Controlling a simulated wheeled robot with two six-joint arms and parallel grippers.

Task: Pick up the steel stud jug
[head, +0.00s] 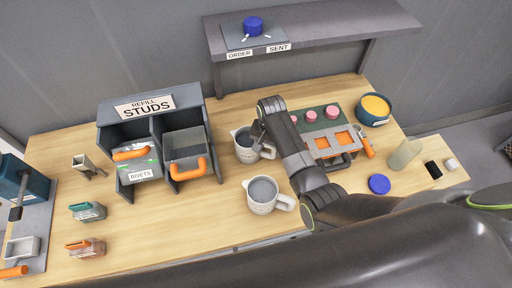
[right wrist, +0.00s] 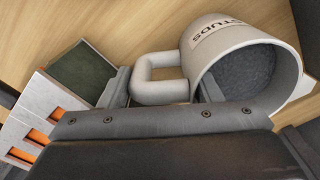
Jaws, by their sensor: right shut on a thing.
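A light grey jug (head: 244,150) with a spout and dark grey contents stands near the middle of the table. In the right wrist view the jug (right wrist: 222,52) carries a label reading STUDS. My right gripper (head: 261,142) reaches down at its right side. Its fingers (right wrist: 163,92) are shut on the jug's handle, one on each side. A second similar jug (head: 263,194) stands just in front of it, with its handle to the right. Whether the held jug touches the table I cannot tell. My left gripper is not in view.
A dark bin rack (head: 158,103) labelled REFILL STUDS stands to the left. A caddy (head: 328,141) with pink-topped pieces, a blue bowl (head: 372,118) and a blue lid (head: 379,184) are to the right. A raised shelf (head: 310,32) runs along the back.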

